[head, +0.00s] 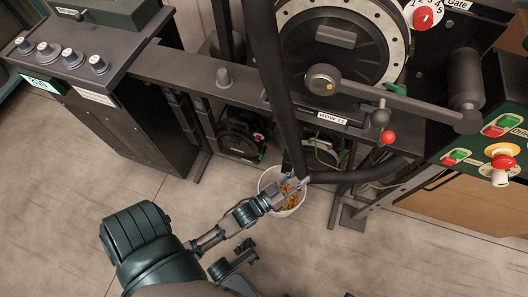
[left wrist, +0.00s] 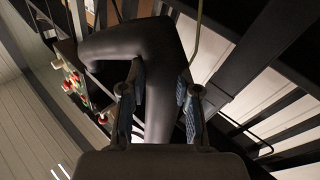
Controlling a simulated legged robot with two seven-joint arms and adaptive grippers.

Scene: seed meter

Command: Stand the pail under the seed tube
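The white pail (head: 297,206) stands on the floor below the machine, with orange-yellow seeds (head: 287,193) inside. A thick black tube (head: 276,85), probably the seed tube, comes down from the machine towards the pail. In the head view its lower end is close to the pail, but whether it is directly above the opening is unclear. My left gripper (head: 288,188) overlaps the pail in the head view. In the left wrist view its fingers (left wrist: 158,105) are apart, with a dark tube (left wrist: 160,75) showing between them. Contact with it cannot be told. The pail does not show there.
The machine's bench (head: 200,77) and dark legs stand around the pail. A red-knobbed lever (head: 387,137) and a control panel (head: 490,150) are at the right. A cabinet with knobs (head: 70,58) is at the upper left. The floor (head: 400,255) in front is clear.

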